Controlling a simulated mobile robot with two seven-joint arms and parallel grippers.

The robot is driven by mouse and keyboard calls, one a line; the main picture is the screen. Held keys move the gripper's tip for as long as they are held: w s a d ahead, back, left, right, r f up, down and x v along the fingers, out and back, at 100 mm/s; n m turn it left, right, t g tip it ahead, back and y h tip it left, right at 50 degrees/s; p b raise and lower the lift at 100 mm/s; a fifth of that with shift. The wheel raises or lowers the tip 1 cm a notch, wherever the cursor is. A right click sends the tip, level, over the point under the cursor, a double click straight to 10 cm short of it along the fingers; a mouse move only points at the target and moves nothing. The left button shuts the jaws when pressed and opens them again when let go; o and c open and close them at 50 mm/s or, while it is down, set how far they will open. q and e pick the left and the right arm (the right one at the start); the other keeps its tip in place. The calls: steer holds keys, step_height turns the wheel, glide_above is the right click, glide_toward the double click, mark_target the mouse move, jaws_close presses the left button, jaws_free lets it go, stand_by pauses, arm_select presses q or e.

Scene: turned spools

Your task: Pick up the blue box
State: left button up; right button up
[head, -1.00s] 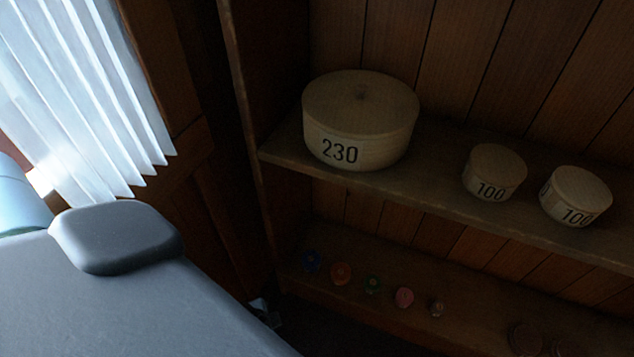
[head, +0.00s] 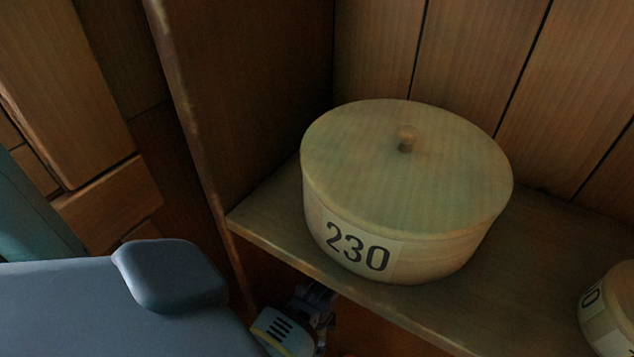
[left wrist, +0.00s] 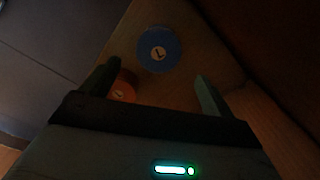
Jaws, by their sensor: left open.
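My left gripper (left wrist: 155,80) is open, with one finger on each side of the view. The blue box lies beyond the fingertips, roughly between their lines, and is not gripped. In the head view part of my left gripper or wrist (head: 288,328) shows below the upper shelf; its fingers and the blue box are hidden there. My right gripper is not in view.
An orange round box (left wrist: 124,88) sits close to the left finger, partly hidden by the gripper. On the upper shelf (head: 270,215) stand a large round wooden box marked 230 (head: 400,200) and a smaller one (head: 612,305) at the right edge. A shelf side wall rises at left.

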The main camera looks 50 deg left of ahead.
arm_select(q)
steer(key=shift+s+d+f, duration=0.1)
steer(key=shift+f, duration=0.15)
steer(key=shift+f+b, duration=0.7)
steer(key=shift+f, duration=0.3)
steer(key=f+b, duration=0.3)
steer(key=f, duration=0.2)
steer(key=shift+s+f, duration=0.2)
steer(key=shift+r, duration=0.1)
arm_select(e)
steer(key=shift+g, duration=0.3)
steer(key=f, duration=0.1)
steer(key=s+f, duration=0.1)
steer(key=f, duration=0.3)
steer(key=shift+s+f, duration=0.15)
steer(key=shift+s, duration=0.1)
arm_select(q)
steer(key=shift+c, duration=1)
steer(key=c, duration=0.9)
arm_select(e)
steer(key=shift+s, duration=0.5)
arm_select(q)
steer(key=shift+r, duration=0.15)
